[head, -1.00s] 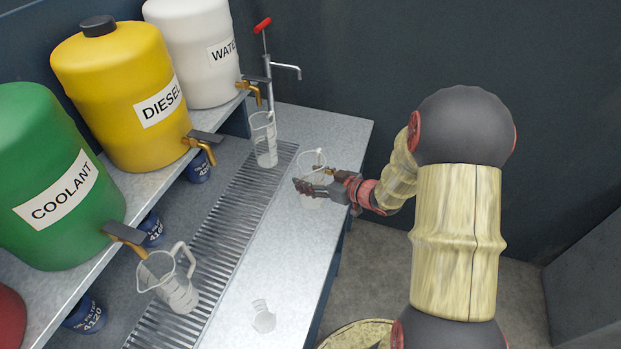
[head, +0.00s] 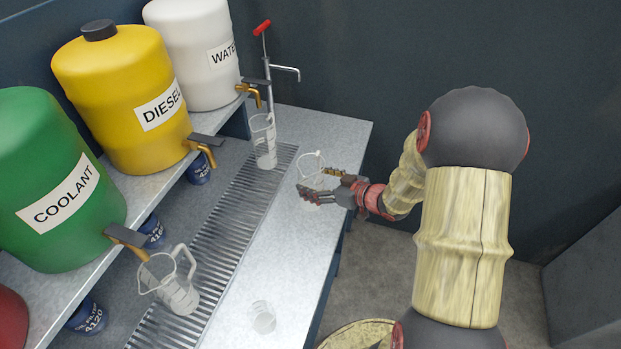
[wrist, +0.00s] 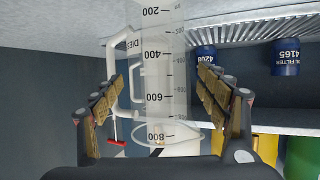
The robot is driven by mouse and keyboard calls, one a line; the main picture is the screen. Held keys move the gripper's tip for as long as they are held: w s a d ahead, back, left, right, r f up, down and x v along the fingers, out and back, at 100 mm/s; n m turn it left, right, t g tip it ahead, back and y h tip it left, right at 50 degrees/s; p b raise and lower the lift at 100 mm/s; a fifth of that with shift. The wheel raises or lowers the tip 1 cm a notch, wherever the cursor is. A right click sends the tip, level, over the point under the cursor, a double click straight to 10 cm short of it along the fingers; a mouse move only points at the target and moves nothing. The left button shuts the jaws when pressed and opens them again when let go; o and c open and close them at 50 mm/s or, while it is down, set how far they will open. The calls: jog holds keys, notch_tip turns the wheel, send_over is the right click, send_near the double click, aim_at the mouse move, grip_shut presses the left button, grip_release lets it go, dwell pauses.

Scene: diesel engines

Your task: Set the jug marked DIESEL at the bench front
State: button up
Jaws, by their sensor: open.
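A clear measuring jug (head: 311,163) stands upright on the front strip of the bench (head: 255,270), near its far right end. In the wrist view the jug (wrist: 158,75) is upside down, with black scale marks and a white handle. A white tag (wrist: 133,42) beside the handle reads "DIES", the rest hidden. My gripper (head: 317,182) is open at the jug. In the wrist view its two fingers (wrist: 160,95) are spread, one on each side of the jug, with visible gaps. In the head view my fingers partly hide the jug's lower body.
Another jug (head: 264,142) stands near the hand pump (head: 268,75), and one (head: 172,280) below the coolant tap. The yellow DIESEL tank (head: 120,100) is on the shelf. A faint clear item (head: 262,318) sits at the near front. Bench between is clear.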

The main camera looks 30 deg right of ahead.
jog(key=p+v, duration=0.2)
jog(key=v, duration=0.7)
jog(key=w+d+r+m+h, duration=0.1)
jog(key=w+d+r+h, duration=0.3)
jog(key=r+h, duration=0.3)
jog(key=s+a+r+m+g+h, duration=0.1)
jog(key=s+r+m+g+h, duration=0.15)
jog(key=r, duration=0.55)
jog(key=s+a+r+g+y, duration=0.2)
jog(key=s+a, duration=0.7)
jog(key=s, duration=0.1)
jog(key=s+a+r+g+y, duration=0.2)
jog(key=s+a, duration=0.7)
jog(key=s, duration=0.1)
jog(key=shift+a+m, duration=0.4)
jog(key=shift+m, duration=0.05)
jog(key=shift+y, duration=0.25)
